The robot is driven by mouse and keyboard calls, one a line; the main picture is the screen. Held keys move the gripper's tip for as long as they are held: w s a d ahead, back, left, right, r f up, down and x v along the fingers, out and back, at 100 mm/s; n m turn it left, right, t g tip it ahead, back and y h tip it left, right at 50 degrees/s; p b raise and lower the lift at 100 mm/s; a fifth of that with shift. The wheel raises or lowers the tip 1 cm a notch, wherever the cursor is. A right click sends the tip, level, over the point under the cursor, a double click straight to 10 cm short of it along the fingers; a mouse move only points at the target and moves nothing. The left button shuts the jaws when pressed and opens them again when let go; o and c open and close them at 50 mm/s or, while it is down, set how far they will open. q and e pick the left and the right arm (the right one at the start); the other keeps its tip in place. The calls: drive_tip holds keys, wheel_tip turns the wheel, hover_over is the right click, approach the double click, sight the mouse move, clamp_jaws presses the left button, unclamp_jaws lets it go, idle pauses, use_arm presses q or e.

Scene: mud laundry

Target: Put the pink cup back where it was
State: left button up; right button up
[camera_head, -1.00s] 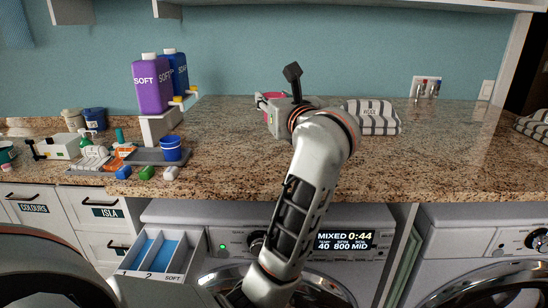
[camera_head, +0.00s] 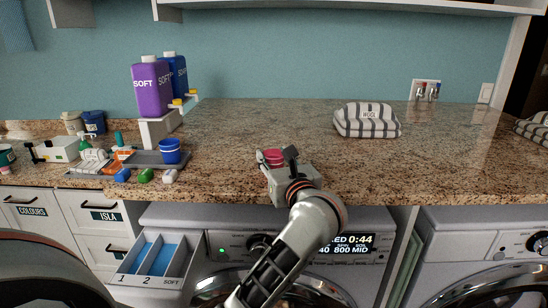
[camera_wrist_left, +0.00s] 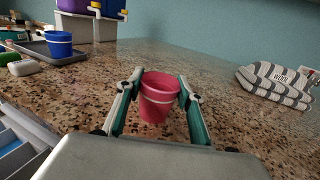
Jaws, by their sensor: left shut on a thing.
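The pink cup (camera_head: 274,154) is between the fingers of my left gripper (camera_head: 270,162), over the front middle of the granite counter. In the left wrist view the cup (camera_wrist_left: 158,100) is upright, with a pale band around it, and the two green-padded fingers close on its sides. I cannot tell whether its base touches the counter. A blue cup (camera_head: 170,152) stands at the right end of a grey tray (camera_head: 146,159), to the left of my gripper. My right gripper is not in view.
Purple (camera_head: 150,90) and blue (camera_head: 175,74) bottles stand on a raised stand behind the tray. Small bottles lie along the tray's front. A striped wool bundle (camera_head: 367,122) lies to the right. A detergent drawer (camera_head: 160,255) is open below. The counter's middle is clear.

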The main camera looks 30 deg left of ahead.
use_arm(q)
drive_tip(key=shift+f, duration=0.1)
drive_tip(key=shift+f, duration=0.15)
drive_tip(key=o, duration=0.9)
